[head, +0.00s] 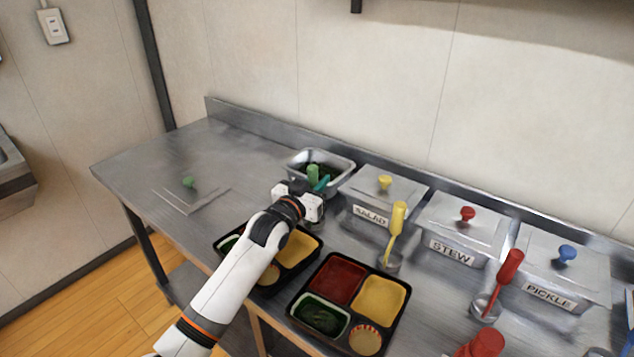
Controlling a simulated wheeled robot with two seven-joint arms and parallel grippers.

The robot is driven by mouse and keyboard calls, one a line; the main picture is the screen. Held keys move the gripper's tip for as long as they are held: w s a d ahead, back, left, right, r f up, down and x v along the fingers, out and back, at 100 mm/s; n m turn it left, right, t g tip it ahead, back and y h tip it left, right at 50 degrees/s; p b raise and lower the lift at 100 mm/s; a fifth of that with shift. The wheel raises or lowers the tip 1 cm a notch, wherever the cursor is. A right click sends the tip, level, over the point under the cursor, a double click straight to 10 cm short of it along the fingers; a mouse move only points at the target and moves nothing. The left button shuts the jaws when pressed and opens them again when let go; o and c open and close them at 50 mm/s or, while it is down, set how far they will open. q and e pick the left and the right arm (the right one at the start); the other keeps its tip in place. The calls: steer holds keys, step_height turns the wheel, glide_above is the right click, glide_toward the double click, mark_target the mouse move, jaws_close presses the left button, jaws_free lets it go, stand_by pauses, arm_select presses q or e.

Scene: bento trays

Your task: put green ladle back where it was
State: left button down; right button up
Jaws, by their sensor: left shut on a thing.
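The green ladle (313,172) shows as a green handle standing up at the fingers of my left gripper (316,188). My left gripper is shut on the ladle, in front of the open metal container (338,192) with dark green food inside. A small teal part shows beside the handle; I cannot tell what it is. A metal bowl-like piece shows just below the gripper, partly hidden by it; I cannot tell whether it touches the counter. My right gripper is not in view.
A lid with a green knob (188,182) lies at the counter's left. Lidded SALAD (369,214), STEW (448,250) and PICKLE (549,295) containers stand rightward. A yellow ladle (398,218) and red ladle (509,268) stand before them. Two bento trays (347,258) (232,252) lie in front.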

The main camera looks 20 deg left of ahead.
arm_select(q)
steer(key=shift+f, duration=0.1)
steer(key=c, duration=1.3)
jaws_free()
steer(key=v, duration=1.2)
steer(key=shift+d, duration=0.1)
